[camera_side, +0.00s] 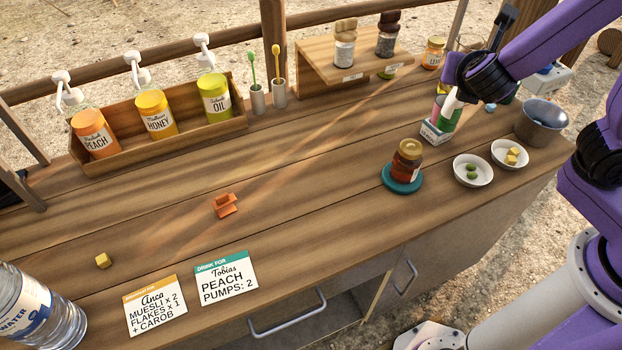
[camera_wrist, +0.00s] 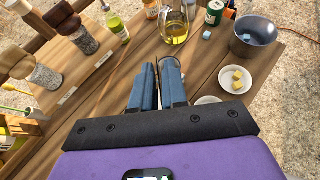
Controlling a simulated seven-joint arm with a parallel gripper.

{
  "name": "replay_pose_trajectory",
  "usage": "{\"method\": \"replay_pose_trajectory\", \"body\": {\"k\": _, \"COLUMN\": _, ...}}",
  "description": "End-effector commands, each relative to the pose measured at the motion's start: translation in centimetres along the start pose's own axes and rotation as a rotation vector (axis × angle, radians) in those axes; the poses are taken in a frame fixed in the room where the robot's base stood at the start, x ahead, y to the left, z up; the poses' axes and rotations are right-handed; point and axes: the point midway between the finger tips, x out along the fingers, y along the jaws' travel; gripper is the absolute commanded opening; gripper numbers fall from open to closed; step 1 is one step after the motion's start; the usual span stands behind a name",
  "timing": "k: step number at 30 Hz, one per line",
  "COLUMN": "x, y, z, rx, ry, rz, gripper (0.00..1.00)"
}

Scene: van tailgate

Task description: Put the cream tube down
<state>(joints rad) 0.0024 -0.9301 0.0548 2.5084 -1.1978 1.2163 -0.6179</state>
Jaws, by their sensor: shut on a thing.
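My gripper (camera_side: 455,92) is at the right rear of the wooden counter, pointing down, with its fingers close together at the top of a white and green tube (camera_side: 452,112), which looks like the cream tube. The tube is roughly upright, at a small white labelled box (camera_side: 434,134) that also has something pink in it. I cannot tell whether the tube's lower end is inside the box or behind it. In the wrist view the two blue-grey fingers (camera_wrist: 158,82) reach forward, and the tube is mostly hidden by them.
A jar on a teal coaster (camera_side: 402,186), two white bowls (camera_side: 472,180) and a metal bucket (camera_side: 542,122) stand nearby. A pump-bottle rack (camera_side: 195,140) stands further left. The counter's middle is mostly clear around an orange piece (camera_side: 225,205).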

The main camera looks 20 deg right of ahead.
Motion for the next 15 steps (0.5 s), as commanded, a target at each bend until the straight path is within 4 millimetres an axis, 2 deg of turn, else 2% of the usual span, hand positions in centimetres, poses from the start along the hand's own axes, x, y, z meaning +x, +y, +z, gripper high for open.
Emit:
{"method": "replay_pose_trajectory", "body": {"k": 1, "x": -1.5, "y": 1.9, "z": -0.8, "rx": -0.046, "ry": -0.001, "rz": 0.086, "gripper": 0.00}}
{"method": "replay_pose_trajectory", "body": {"k": 6, "x": -6.8, "y": 7.2, "z": -3.5, "rx": -0.193, "ry": 0.000, "rz": 0.359, "gripper": 0.00}}
{"method": "replay_pose_trajectory", "body": {"k": 10, "x": -11.4, "y": 10.3, "z": -5.9, "rx": -0.303, "ry": -0.002, "rz": 0.559, "gripper": 0.00}}
{"method": "replay_pose_trajectory", "body": {"k": 15, "x": -17.2, "y": 12.6, "z": -9.0, "rx": -0.425, "ry": -0.002, "rz": 0.785, "gripper": 0.00}}
